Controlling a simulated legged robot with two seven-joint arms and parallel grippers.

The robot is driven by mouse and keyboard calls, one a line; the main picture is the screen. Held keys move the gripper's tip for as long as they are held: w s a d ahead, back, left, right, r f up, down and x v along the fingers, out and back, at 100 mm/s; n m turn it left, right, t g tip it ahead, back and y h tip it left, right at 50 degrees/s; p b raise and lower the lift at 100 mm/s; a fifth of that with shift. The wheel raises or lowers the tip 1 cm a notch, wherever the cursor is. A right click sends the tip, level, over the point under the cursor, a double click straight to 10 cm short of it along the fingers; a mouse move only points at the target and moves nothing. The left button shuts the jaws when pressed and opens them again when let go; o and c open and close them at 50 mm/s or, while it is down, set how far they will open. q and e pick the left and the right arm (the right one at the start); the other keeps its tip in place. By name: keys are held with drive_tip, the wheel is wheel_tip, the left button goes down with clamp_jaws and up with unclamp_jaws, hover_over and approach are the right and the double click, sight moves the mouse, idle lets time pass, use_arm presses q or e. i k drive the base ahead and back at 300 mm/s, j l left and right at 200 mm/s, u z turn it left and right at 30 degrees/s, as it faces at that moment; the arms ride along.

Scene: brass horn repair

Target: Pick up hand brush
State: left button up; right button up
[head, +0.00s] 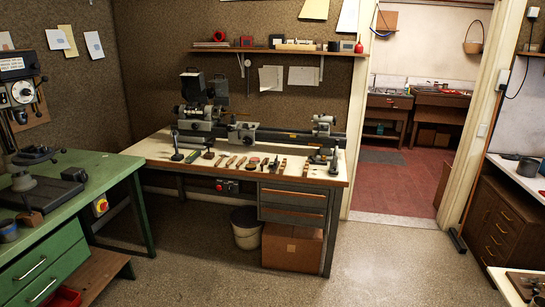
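I cannot pick out a hand brush for certain. Several small hand tools (241,162) lie in a row along the front of the wooden-edged workbench (160,151). Some have brown, wooden-looking parts, but they are too small to tell whether one is a brush. Neither of my grippers is in view.
A grey lathe (270,135) stands along the back of the workbench. A green bench (95,165) with a drill press (22,95) is at the left. A bin (246,235) and a cardboard box (292,250) sit under the workbench. The floor in front (370,260) is clear.

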sight(264, 162)
drive_tip(key=i, duration=0.6)
drive_tip(key=i+l+u, duration=0.15)
drive_tip(key=i, duration=1.05)
drive_tip(key=i+l+u, duration=0.1)
drive_tip(key=i, duration=0.5)
